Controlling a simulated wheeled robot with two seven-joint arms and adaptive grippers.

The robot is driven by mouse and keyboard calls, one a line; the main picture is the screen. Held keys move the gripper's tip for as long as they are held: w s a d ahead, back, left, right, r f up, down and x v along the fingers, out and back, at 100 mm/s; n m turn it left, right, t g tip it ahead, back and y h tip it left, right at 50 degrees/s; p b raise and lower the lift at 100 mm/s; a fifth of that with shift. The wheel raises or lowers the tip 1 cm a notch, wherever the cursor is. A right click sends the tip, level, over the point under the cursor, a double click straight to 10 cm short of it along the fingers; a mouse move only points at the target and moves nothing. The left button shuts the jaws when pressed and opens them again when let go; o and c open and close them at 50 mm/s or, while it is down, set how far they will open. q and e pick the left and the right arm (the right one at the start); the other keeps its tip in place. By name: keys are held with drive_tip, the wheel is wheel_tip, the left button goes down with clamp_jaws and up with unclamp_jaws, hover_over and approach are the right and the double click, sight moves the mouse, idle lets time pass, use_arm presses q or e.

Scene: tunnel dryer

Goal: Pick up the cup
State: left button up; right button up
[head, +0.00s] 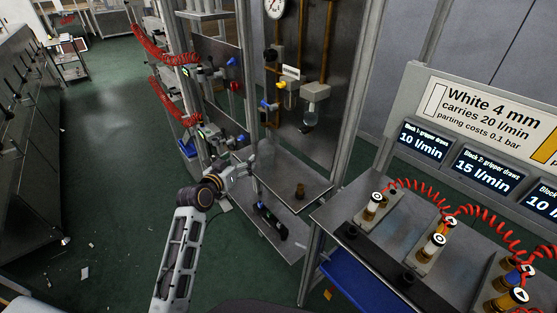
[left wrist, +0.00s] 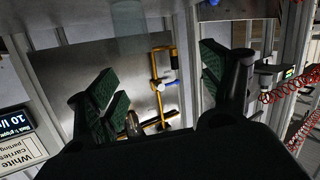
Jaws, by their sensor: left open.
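A clear, see-through cup (head: 266,156) stands at the left rear of the metal shelf in the head view, faint against the grey panel. In the left wrist view a pale translucent cylinder, which looks like the same cup (left wrist: 128,32), is at the top, left of centre. My left gripper (head: 248,167) is just left of the cup in the head view. Its green-padded fingers are spread in the left wrist view (left wrist: 160,78), with nothing held between them. Whether a finger touches the cup cannot be told. My right gripper is not in view.
A small brown fitting (head: 299,190) stands on the same shelf (head: 285,180). Pipes, a gauge (head: 275,8) and a grey box (head: 315,91) are on the panel behind. Red coiled hoses (head: 165,56) hang at left. A bench with gripper blocks (head: 371,207) is at right.

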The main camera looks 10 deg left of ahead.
sight(262, 157)
use_arm(q)
drive_tip(key=shift+w+d+f+m+g+h, duration=0.25)
drive_tip(key=shift+w+d+f+m, duration=0.15)
drive_tip(key=shift+w+d, duration=0.25)
drive_tip(key=shift+w+d+f+m+g+h, duration=0.2)
drive_tip(key=shift+w+d+f+m, duration=0.15)
drive_tip(key=shift+w+d+m, duration=0.35)
drive_tip(key=shift+w+d+f+m+g+h, duration=0.15)
drive_tip(key=shift+w+d+f+m+g, duration=0.15)
drive_tip(key=shift+w+d, duration=0.35)
drive_tip(key=shift+x, duration=1.05)
drive_tip(key=shift+w+d+f, duration=0.25)
drive_tip(key=shift+w, duration=0.2)
drive_tip(key=shift+w+f+p, duration=0.1)
drive_tip(key=shift+w+p, duration=0.05)
drive_tip(key=shift+p, duration=0.15)
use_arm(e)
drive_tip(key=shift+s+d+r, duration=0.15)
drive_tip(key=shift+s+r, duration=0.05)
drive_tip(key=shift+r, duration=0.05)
use_arm(q)
drive_tip(key=shift+w+d, duration=0.1)
